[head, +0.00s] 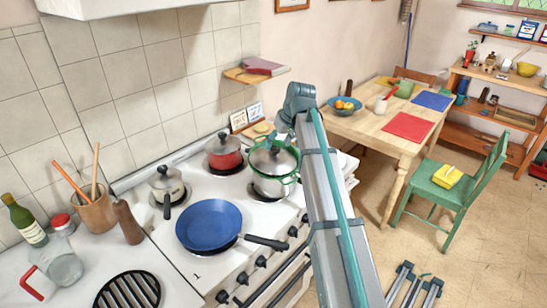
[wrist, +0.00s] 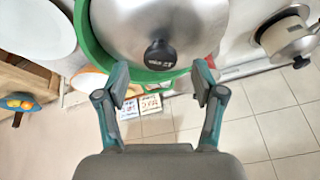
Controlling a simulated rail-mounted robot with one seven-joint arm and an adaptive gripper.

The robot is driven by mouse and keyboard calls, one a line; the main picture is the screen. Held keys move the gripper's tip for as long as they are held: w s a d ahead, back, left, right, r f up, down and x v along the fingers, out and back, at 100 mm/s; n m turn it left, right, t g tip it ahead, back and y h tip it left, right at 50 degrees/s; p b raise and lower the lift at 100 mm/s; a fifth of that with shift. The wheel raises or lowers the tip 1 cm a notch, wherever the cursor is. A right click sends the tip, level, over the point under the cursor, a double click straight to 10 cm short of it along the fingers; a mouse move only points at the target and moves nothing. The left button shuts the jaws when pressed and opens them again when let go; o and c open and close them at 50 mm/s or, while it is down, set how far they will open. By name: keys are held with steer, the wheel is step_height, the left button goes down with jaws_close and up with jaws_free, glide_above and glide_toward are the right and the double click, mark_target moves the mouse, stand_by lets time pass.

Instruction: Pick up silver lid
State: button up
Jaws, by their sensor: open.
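A silver lid (head: 272,160) with a black knob sits on a green-rimmed pot (head: 273,186) at the back right of the stove. In the wrist view the silver lid (wrist: 160,20) fills the top middle, with its knob (wrist: 159,56) toward me. The green rim (wrist: 92,48) shows around it. My gripper (wrist: 160,78) is open and empty. Its two fingers are spread to either side of the knob in the picture, apart from it. In the head view my arm hides most of the gripper, and contact with the lid cannot be told.
A red pot (head: 224,155) stands left of the green-rimmed pot. A small grey pot (head: 168,186) and a blue pan (head: 208,225) are further left and in front. A wall shelf (head: 257,73) juts out behind. A wooden table (head: 370,125) stands to the right.

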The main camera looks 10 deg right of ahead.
mark_target(276, 148)
steer(key=shift+p+x, duration=0.5)
steer(key=shift+x, duration=1.25)
jaws_close()
